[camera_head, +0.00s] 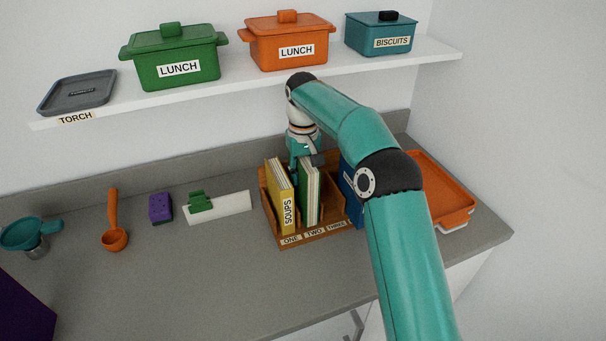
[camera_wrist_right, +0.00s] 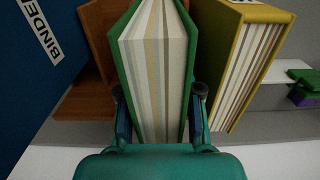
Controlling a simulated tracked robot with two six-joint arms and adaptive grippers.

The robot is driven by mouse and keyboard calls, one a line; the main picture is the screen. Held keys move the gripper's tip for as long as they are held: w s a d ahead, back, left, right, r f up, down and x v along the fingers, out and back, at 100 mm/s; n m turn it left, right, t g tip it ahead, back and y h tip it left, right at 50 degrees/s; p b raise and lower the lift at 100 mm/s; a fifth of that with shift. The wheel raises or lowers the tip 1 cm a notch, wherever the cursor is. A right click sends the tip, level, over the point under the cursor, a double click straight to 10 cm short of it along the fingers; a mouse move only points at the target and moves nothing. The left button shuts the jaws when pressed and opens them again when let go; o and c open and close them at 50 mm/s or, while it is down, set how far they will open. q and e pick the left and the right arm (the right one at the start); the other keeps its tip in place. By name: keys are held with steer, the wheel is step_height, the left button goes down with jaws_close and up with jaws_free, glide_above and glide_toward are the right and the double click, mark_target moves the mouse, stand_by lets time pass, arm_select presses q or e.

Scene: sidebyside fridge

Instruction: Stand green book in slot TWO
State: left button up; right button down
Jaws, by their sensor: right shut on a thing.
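A green book (camera_head: 308,192) stands upright in a brown wooden rack (camera_head: 266,212), behind the label TWO (camera_head: 314,233). My right gripper (camera_head: 304,160) reaches down to it from behind and above. In the right wrist view the gripper's fingers (camera_wrist_right: 160,103) are shut on the green book (camera_wrist_right: 152,60), one on each cover. A yellow book marked SOUPS (camera_head: 282,195) leans a little behind the label ONE, left of the green book. Whether the green book's lower edge rests on the slot floor is hidden. My left gripper is not in view.
A blue binder (camera_head: 350,188) stands at the rack's right, partly behind my arm. An orange tray (camera_head: 440,185) lies further right. A shelf (camera_head: 235,92) with lidded boxes runs above. The front counter is clear.

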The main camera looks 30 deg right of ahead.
steer(key=c, duration=1.1)
jaws_free()
steer(key=shift+o, duration=0.2)
step_height(320, 180, up, 11)
steer(key=p, duration=0.4)
steer(key=shift+w+a, duration=0.1)
steer(key=shift+f, duration=0.15)
steer(key=shift+r, duration=0.55)
steer(key=shift+s+r, duration=0.1)
steer(key=shift+s, duration=0.1)
steer(key=shift+w, duration=0.1)
